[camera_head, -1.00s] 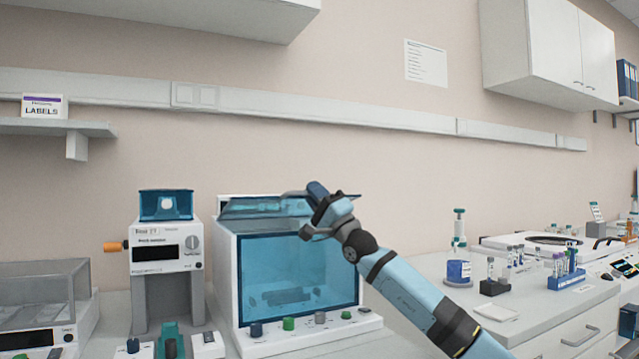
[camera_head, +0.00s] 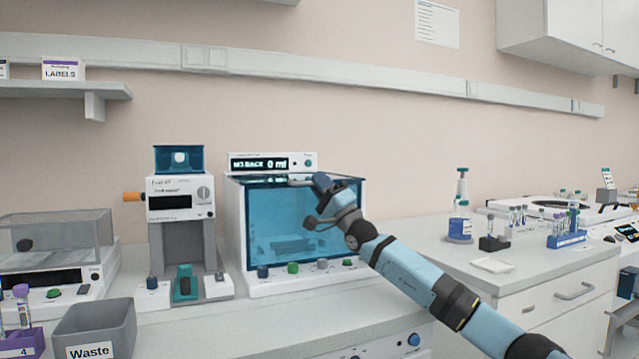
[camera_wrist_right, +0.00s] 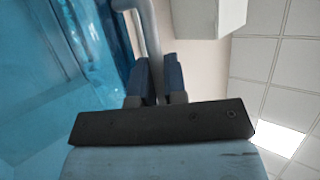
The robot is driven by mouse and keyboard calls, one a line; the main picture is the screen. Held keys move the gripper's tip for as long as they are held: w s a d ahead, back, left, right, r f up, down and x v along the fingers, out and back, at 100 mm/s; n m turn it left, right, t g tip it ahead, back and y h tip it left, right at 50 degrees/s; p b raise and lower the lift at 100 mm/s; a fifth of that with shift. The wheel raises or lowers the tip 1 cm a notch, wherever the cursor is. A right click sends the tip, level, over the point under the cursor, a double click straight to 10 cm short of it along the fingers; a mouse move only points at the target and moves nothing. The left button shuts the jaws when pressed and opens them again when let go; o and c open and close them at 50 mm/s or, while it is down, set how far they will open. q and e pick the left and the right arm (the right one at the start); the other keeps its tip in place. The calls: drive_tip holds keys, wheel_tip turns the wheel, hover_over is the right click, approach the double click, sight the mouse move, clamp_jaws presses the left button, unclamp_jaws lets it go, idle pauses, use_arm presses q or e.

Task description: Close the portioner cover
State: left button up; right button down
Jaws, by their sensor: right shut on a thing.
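The portioner (camera_head: 232,235) is a white box with a blue see-through front window, standing on the bench at mid-picture. Its display reads "NO RACK 0 ml". Its blue see-through cover (camera_head: 262,181) lies about level across the top of the box; I cannot tell whether it is fully seated. My right gripper (camera_head: 322,183) is at the cover's front edge. In the right wrist view its two dark blue fingers (camera_wrist_right: 157,80) are shut on the grey cover handle (camera_wrist_right: 149,28). The blue cover fills the left of that view. My left gripper is not in view.
A white device with an orange knob (camera_head: 132,196) stands left of the portioner. A grey waste bin (camera_head: 95,325) is at the front left. A blue-labelled bottle (camera_head: 460,225) and tube racks (camera_head: 566,239) stand on the right bench. Bare bench lies right of the portioner.

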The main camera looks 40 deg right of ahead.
drive_tip(key=shift+w+a+f, duration=0.1)
drive_tip(key=shift+f, duration=0.25)
drive_tip(key=c, duration=1.3)
unclamp_jaws()
drive_tip(key=shift+o, duration=0.5)
drive_tip(key=shift+r, duration=0.15)
drive_tip(key=shift+s+f, duration=0.2)
drive_tip(key=shift+s, duration=0.1)
use_arm(q)
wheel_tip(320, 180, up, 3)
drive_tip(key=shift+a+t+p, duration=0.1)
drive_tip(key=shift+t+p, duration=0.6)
drive_tip(key=shift+p, duration=0.4)
use_arm(e)
drive_tip(key=s+d+f, duration=0.1)
drive_tip(key=s+d, duration=0.1)
drive_tip(key=s, duration=0.4)
drive_tip(key=s+d, duration=0.2)
drive_tip(key=s, duration=0.5)
drive_tip(key=shift+d+f, duration=0.25)
drive_tip(key=shift+f, duration=0.1)
